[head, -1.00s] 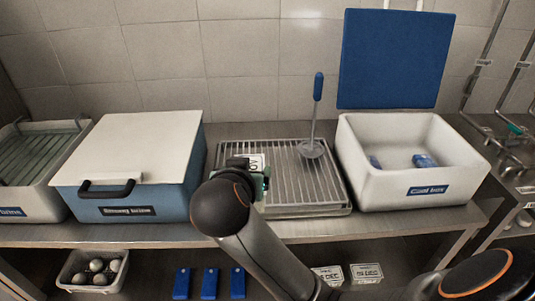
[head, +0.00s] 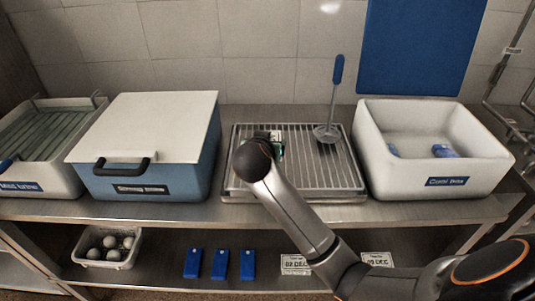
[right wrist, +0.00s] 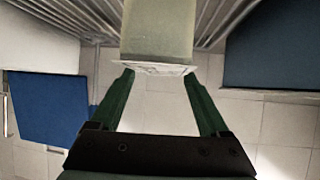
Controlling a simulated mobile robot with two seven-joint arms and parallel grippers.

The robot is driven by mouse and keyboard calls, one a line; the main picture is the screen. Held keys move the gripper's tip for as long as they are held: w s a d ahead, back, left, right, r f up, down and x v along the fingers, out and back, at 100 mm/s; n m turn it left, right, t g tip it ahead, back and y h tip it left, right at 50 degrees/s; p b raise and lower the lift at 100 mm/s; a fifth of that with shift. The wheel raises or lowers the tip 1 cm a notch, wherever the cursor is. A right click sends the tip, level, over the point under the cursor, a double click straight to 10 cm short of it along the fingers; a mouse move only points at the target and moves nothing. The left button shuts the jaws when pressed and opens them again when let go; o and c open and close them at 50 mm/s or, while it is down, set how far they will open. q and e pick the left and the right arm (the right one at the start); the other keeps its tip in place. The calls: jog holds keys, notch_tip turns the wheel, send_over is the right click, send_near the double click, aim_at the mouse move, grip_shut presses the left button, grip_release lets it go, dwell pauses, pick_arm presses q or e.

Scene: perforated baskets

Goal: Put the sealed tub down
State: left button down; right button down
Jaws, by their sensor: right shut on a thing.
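The sealed tub (right wrist: 157,35) is pale greenish and translucent, with a white rim or lid edge, in the right wrist view. My right gripper (right wrist: 158,74) has its two green fingers closed on the tub at that rim. In the head view my right gripper (head: 279,150) is over the left back part of the slatted metal drain rack (head: 325,180). My own wrist hides most of the gripper and the tub there. I cannot tell whether the tub's base touches the slats. My left gripper is in neither current view.
A blue box with a white lid (head: 150,130) is on the left. An open white cold box (head: 440,175) is on the right. The rack's front and right slats are clear.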

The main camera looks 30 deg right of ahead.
jog(key=shift+w+d+f, duration=0.1)
jog(key=shift+w+f, duration=0.1)
jog(key=shift+f, duration=0.75)
jog(key=shift+w+d+f, duration=0.1)
jog(key=shift+w+f, duration=0.05)
jog(key=shift+f, duration=0.8)
jog(key=shift+f, duration=0.1)
grip_release()
jog(key=shift+f, duration=0.1)
